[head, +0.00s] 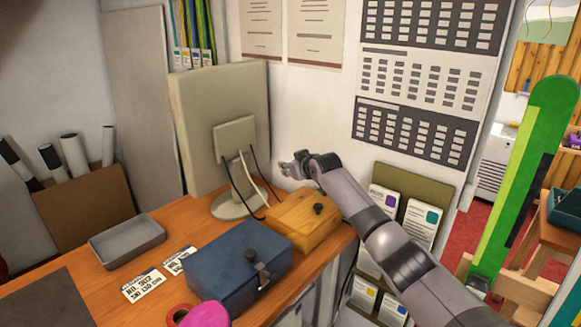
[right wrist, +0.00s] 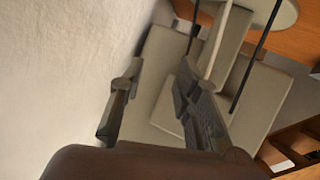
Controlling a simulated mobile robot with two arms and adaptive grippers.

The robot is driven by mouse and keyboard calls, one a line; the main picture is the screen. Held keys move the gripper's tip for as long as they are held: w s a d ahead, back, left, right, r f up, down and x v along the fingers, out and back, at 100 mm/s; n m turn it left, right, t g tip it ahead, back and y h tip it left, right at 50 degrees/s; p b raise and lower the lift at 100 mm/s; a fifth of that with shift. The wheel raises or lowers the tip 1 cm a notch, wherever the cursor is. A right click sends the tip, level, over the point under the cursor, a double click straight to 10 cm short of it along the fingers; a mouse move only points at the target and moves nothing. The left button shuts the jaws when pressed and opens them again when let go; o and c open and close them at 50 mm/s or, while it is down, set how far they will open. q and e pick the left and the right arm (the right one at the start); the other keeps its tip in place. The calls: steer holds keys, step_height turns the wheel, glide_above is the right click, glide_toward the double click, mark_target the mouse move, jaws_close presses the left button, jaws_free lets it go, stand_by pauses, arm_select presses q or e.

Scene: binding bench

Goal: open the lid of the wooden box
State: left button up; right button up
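The wooden box (head: 292,228), yellow-orange with a dark knob on it, sits at the right end of the bench in the head view. Its lid looks closed. My right arm reaches in from the lower right, passing beside the box. My right gripper (head: 291,167) is above and behind the box, near the wall, and does not touch it. In the right wrist view the two fingers (right wrist: 160,108) stand apart with nothing between them. I cannot make out the box there. My left gripper is not in view.
A blue box (head: 228,262) with a dark latch stands in front of the wooden box. A monitor (head: 195,120) seen from behind is to the left. The wall is close to my right gripper.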

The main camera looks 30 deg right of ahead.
steer(key=shift+o, duration=0.6)
steer(key=shift+w+a, duration=0.1)
steer(key=shift+a, duration=0.05)
steer(key=shift+o, duration=0.5)
steer(key=shift+w+f, duration=0.15)
steer(key=v, duration=1.2)
